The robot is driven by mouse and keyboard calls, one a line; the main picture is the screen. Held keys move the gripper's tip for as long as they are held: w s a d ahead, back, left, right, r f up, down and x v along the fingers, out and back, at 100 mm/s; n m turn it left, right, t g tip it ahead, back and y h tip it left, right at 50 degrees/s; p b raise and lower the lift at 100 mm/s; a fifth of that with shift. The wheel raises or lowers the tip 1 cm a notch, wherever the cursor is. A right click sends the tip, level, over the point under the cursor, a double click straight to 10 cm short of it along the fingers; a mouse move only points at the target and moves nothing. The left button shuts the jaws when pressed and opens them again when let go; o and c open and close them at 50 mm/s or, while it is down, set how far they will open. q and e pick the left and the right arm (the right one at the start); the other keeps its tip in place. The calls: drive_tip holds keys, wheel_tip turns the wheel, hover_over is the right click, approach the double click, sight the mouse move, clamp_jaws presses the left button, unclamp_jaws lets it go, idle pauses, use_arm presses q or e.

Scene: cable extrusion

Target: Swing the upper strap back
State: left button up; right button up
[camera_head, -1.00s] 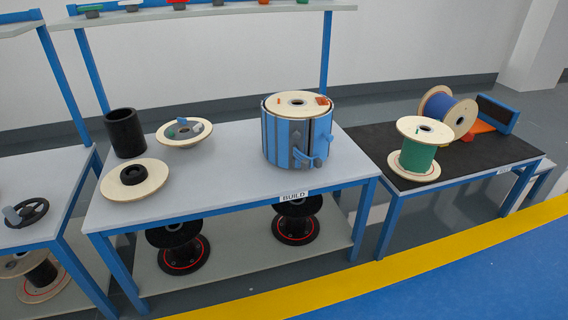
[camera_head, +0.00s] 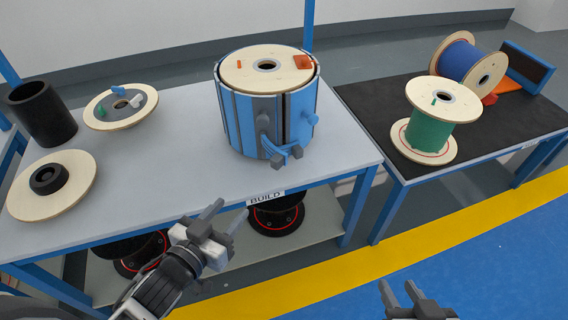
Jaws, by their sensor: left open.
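A drum (camera_head: 240,115) with blue and grey upright slats and a wooden disc on top stands on the table marked BUILD. I cannot tell which part is the upper strap. A dark upright gap shows between the slats. My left gripper (camera_head: 230,210) is open and empty in front of the table edge, below and left of the drum. My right gripper (camera_head: 397,287) looks open and empty at the bottom edge.
Wooden discs (camera_head: 32,205) and a black cylinder (camera_head: 45,112) are on the left of the table (camera_head: 180,185). Spools with green cable (camera_head: 430,133) and blue cable (camera_head: 462,66) stand on the black-topped table (camera_head: 378,112) at right. The table front between drum and discs is clear.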

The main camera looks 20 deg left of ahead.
use_arm(q)
drive_tip(key=a+f+m+t+h+b, duration=0.1)
drive_tip(key=m+h+b, duration=0.2)
drive_tip(key=h, duration=0.1)
approach(273, 163)
drive_tip(key=x, duration=0.9)
drive_tip(key=shift+w+d, duration=0.15)
drive_tip(key=shift+w, duration=0.1)
clamp_jaws()
drive_tip(key=shift+s+a+r+m+h+p, duration=0.15)
drive_tip(key=shift+a+m+h+p, duration=0.2)
drive_tip(key=shift+p, duration=0.45)
drive_tip(key=shift+s+a+m+g+h, duration=0.2)
drive_tip(key=shift+a+m+g+h, duration=0.15)
drive_tip(key=shift+g+h, duration=0.35)
